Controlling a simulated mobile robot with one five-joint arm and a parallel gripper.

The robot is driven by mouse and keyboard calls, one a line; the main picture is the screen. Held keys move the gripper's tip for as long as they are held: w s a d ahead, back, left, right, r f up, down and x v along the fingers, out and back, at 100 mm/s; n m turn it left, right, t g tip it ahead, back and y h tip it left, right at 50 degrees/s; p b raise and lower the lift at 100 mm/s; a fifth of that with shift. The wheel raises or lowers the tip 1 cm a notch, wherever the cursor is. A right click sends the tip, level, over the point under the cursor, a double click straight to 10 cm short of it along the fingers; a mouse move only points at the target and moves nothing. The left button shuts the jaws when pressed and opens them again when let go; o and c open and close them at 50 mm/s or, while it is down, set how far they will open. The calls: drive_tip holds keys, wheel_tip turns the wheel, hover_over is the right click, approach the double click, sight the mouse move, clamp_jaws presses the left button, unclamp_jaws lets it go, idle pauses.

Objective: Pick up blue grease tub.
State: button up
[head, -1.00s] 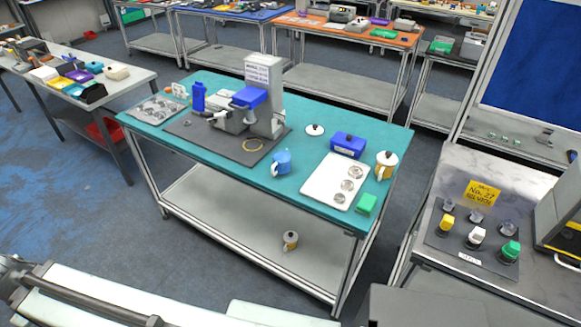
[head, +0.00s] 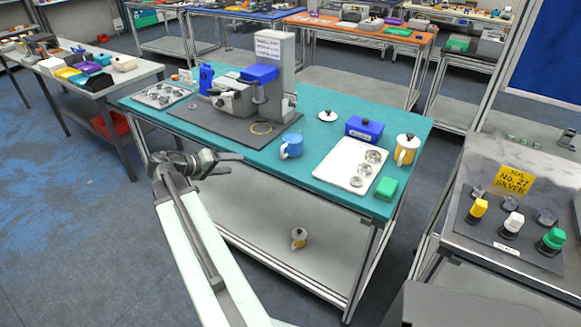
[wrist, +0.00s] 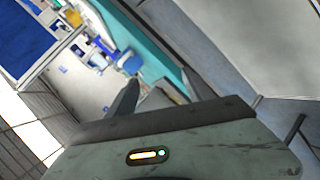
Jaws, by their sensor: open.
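A blue box-shaped tub (head: 364,129) with a pale label and a small knob on top stands at the right back of the teal table (head: 215,163); I take it as the blue grease tub. My gripper (head: 236,164) is open and empty, in front of the table's near left edge, well to the left of the tub and apart from it. In the wrist view my gripper (wrist: 160,88) shows two spread dark fingers with nothing between them. Small blue shapes show there, too blurred to name surely.
A blue mug (head: 291,146) stands between gripper and tub. A grey machine (head: 272,75) stands on a dark mat (head: 225,129).

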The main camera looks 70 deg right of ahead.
sight(290, 146)
drive_tip(key=s+d+g+b, duration=0.1)
drive_tip(key=s+d, duration=0.3)
drive_tip(key=s+d+m+g+h+b, duration=0.1)
drive_tip(key=s+d, duration=0.4)
drive_tip(key=s+d+m+g+b, duration=0.1)
drive_tip(key=s+d, duration=0.3)
drive_tip(key=shift+s+d+r, duration=0.25)
drive_tip(key=shift+d+r, duration=0.05)
drive_tip(key=shift+r, duration=0.05)
drive_tip(key=shift+a, duration=0.15)
clamp_jaws()
